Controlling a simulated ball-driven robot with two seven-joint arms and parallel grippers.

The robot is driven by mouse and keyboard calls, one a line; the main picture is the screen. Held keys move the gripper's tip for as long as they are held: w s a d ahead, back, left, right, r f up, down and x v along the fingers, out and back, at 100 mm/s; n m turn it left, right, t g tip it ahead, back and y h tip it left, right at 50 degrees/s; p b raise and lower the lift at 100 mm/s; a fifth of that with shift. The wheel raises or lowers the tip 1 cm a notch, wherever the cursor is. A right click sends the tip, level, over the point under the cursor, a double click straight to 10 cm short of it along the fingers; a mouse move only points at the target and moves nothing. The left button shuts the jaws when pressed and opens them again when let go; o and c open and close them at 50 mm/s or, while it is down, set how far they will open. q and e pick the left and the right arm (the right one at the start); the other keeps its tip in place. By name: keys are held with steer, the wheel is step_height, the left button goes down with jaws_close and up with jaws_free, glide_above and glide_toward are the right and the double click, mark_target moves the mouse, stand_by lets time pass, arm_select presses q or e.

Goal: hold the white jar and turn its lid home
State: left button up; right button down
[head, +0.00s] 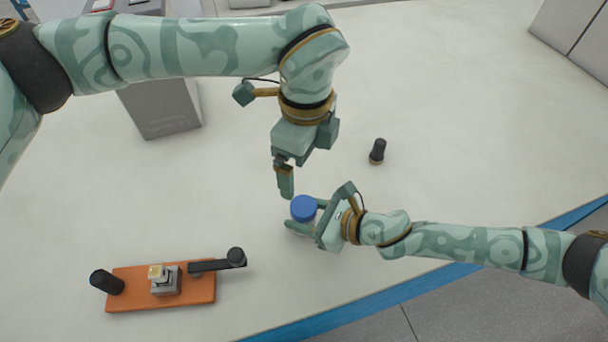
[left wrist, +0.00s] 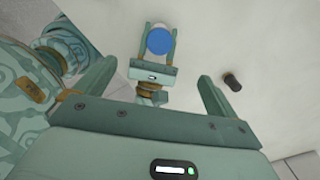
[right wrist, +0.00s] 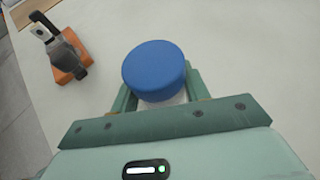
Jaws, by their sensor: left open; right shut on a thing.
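The white jar (right wrist: 166,101) stands on the table with a round blue lid (head: 303,208) on top. In the right wrist view the lid (right wrist: 154,68) hides most of the jar. My right gripper (head: 306,219) is shut on the jar below the lid, with one finger on each side of it. My left gripper (head: 285,182) is open and empty, fingers pointing down, above and just behind the lid in the head view. In the left wrist view the lid (left wrist: 160,40) lies ahead, beyond the open fingers. I cannot tell how far the lid is turned.
An orange board (head: 190,293) with a black handle and a grey block lies at the front left. A small black cylinder (head: 377,151) stands behind and right of the jar. A grey box (head: 163,107) is at the back left. The blue table edge (head: 400,293) runs along the front.

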arm_select(q)
steer(key=shift+r, duration=1.5)
arm_select(e)
steer(key=c, duration=0.6)
jaws_free()
steer(key=shift+c, duration=0.2)
steer(key=p+v, duration=0.2)
steer(key=v, duration=0.6)
steer(key=shift+s+d+r, duration=0.15)
steer(key=shift+d+r, duration=0.05)
steer(key=shift+d, duration=0.1)
arm_select(q)
steer(key=shift+s+r, duration=0.15)
steer(key=shift+r, duration=1.1)
arm_select(e)
steer(key=v, duration=0.7)
steer(key=shift+s+d, duration=0.15)
steer(key=shift+d, duration=0.1)
